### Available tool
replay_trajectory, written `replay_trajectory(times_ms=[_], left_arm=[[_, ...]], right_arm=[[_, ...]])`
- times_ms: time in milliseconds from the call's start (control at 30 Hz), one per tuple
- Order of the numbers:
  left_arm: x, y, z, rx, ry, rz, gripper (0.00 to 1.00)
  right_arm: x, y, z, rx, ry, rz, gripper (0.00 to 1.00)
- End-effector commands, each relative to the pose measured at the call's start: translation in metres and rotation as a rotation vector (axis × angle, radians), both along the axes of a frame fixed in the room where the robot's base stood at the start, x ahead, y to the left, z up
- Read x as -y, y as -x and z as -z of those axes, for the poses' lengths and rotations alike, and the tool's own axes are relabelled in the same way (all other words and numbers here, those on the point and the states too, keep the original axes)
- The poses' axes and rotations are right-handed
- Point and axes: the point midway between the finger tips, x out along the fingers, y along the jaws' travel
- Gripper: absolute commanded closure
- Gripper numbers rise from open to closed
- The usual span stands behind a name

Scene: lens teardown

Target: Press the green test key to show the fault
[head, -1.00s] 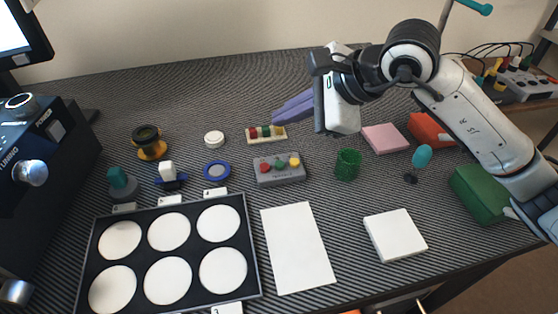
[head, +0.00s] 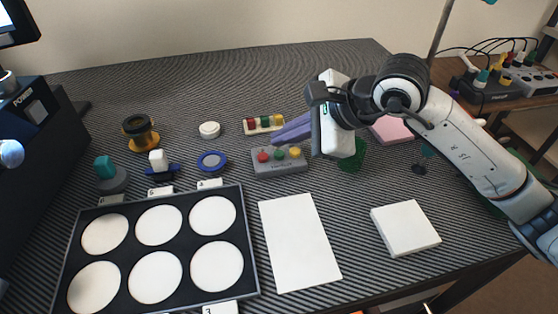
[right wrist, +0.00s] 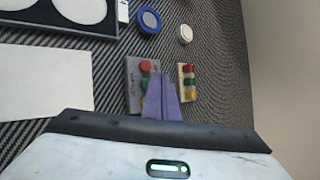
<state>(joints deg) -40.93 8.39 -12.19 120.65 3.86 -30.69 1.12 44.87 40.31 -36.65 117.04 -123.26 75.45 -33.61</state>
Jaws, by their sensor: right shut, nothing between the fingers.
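The grey key box (head: 280,167) lies on the mat in the middle of the head view, with a red, a green and a yellow key along its top. The green key (head: 279,155) is in the middle. My right gripper (head: 276,141) is shut and empty, its purple fingers pointing left just behind and above the box; contact cannot be told. In the right wrist view the fingers (right wrist: 162,82) overlap the box (right wrist: 134,98); the red key (right wrist: 146,66) shows clear, the green key is partly covered and the yellow one hidden. My left gripper is not in view.
A strip of coloured pieces (head: 250,127) lies behind the box, a blue ring (head: 203,165) to its left. A green mesh cup (head: 355,160) stands right of it, partly behind my gripper. A white sheet (head: 298,243) and black tray (head: 240,232) lie in front.

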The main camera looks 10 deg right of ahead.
Motion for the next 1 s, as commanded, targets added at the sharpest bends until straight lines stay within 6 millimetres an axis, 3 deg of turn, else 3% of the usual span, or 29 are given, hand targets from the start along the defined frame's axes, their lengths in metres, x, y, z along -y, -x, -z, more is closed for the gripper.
replay_trajectory(times_ms=[233, 1000], left_arm=[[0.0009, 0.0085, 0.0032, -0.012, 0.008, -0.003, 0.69], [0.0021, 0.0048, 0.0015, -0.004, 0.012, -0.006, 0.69]], right_arm=[[0.0002, -0.0002, 0.0032, 0.001, 0.000, 0.001, 1.00], [0.0003, -0.0001, 0.0033, 0.000, 0.001, 0.001, 1.00]])
